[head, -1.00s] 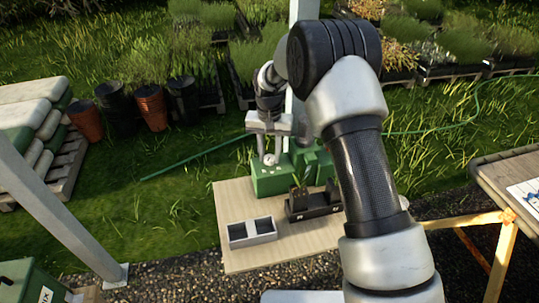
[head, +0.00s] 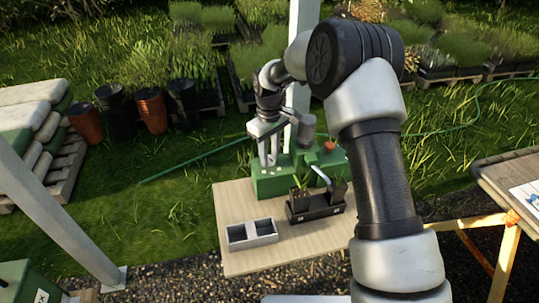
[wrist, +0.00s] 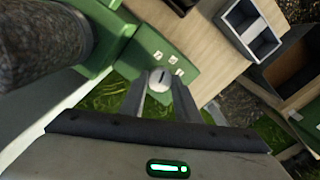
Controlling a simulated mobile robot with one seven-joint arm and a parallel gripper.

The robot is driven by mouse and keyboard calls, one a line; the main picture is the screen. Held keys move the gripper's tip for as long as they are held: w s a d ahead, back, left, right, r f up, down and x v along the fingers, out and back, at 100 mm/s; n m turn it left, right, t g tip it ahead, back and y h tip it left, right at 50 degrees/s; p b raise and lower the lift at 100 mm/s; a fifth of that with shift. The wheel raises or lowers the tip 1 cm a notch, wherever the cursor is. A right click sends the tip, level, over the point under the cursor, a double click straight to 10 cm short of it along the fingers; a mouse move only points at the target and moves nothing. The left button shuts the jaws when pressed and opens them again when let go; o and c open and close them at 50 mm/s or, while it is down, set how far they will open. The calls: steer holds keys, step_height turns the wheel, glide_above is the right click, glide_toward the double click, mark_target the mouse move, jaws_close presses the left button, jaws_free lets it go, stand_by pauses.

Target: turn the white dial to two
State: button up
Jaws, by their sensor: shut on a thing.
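The white dial (wrist: 160,78) sits on the green machine (wrist: 152,50), with a dark pointer line across its face. Several small white number labels lie in an arc around it; their digits are too small to read surely. My gripper (wrist: 160,90) is shut on the dial, a finger on either side of it. In the head view my gripper (head: 268,163) reaches down to the left part of the green machine (head: 275,187), and its fingers largely hide the dial.
A speckled grey cylinder (wrist: 45,45) stands close to my gripper. A black holder (head: 318,212) with dark pots and a grey two-compartment tray (head: 252,233) are on the wooden tabletop (head: 238,200). The tabletop's left part is clear.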

steer(key=n, duration=0.4)
steer(key=shift+r+n, duration=0.1)
steer(key=shift+n, duration=0.3)
steer(key=shift+w, duration=0.1)
steer(key=o, duration=1)
steer(key=shift+o, duration=0.2)
step_height(320, 180, up, 17)
steer(key=shift+r+p, duration=0.2)
steer(key=shift+p, duration=0.1)
